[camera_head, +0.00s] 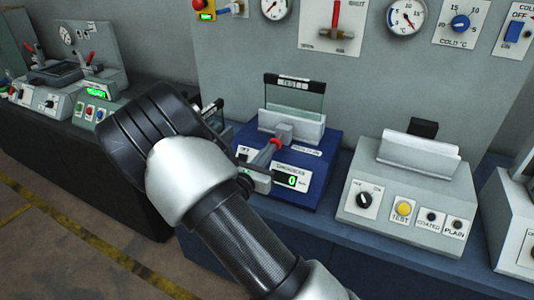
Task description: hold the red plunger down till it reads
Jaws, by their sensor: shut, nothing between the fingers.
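A blue tester (328,166) stands on the bench in the middle of the head view. It has an upright glass pane, and its small green display (291,181) appears to read 0. The red plunger (275,144) sits at the front of the tester, beside a grey block and a pale rod. My arm crosses in front of the tester's left side and hides part of its front panel.
A grey tester (405,209) with a dial and a yellow button stands to the right. Another unit (515,220) is at the right edge. More devices (95,92) stand on the left bench. A wall panel with gauges is behind. Floor shows at lower left.

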